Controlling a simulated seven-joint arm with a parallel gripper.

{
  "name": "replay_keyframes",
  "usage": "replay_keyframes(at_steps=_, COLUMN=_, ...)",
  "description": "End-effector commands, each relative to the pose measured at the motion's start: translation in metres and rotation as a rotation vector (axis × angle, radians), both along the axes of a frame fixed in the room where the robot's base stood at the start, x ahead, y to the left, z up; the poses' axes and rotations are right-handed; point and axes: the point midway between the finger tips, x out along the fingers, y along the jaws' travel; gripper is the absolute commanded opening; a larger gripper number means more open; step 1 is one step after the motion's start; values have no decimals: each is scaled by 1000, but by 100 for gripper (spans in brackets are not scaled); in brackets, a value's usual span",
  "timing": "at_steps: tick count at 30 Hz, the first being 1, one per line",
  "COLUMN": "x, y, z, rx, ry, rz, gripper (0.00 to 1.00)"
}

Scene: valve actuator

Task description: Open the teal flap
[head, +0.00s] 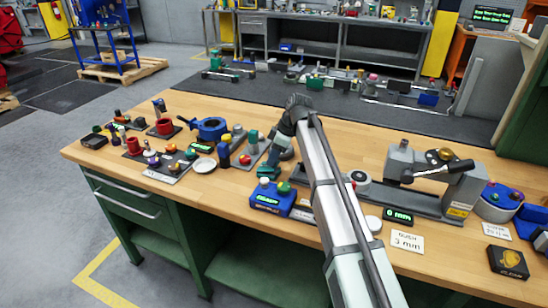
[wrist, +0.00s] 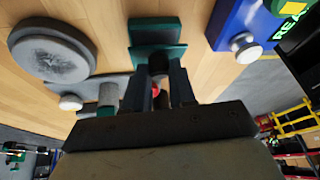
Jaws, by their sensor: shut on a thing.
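The teal flap (wrist: 157,35) shows in the wrist view as a green-teal plate with a raised edge, just beyond my fingertips. My gripper (wrist: 160,78) reaches to it, its two dark fingers closed around a small dark part at the flap's near edge. The fingers hide part of this contact, and I cannot tell how far the flap is turned. In the head view my gripper (head: 270,170) is low over the bench, behind the blue box, with teal showing at its tip.
A blue box (head: 272,198) with a green display, a white knob and a green knob stands close in front. A grey round disc (wrist: 52,48) lies beside the flap. A grey clamp-like device (head: 435,180) stands to the right. Several small parts crowd the bench's left.

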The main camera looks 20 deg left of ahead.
Motion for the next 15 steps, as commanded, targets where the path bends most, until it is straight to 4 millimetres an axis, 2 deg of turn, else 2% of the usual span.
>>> replay_keyframes(at_steps=15, x=2, y=29, z=17, rx=15, ry=-5, rz=5, gripper=0)
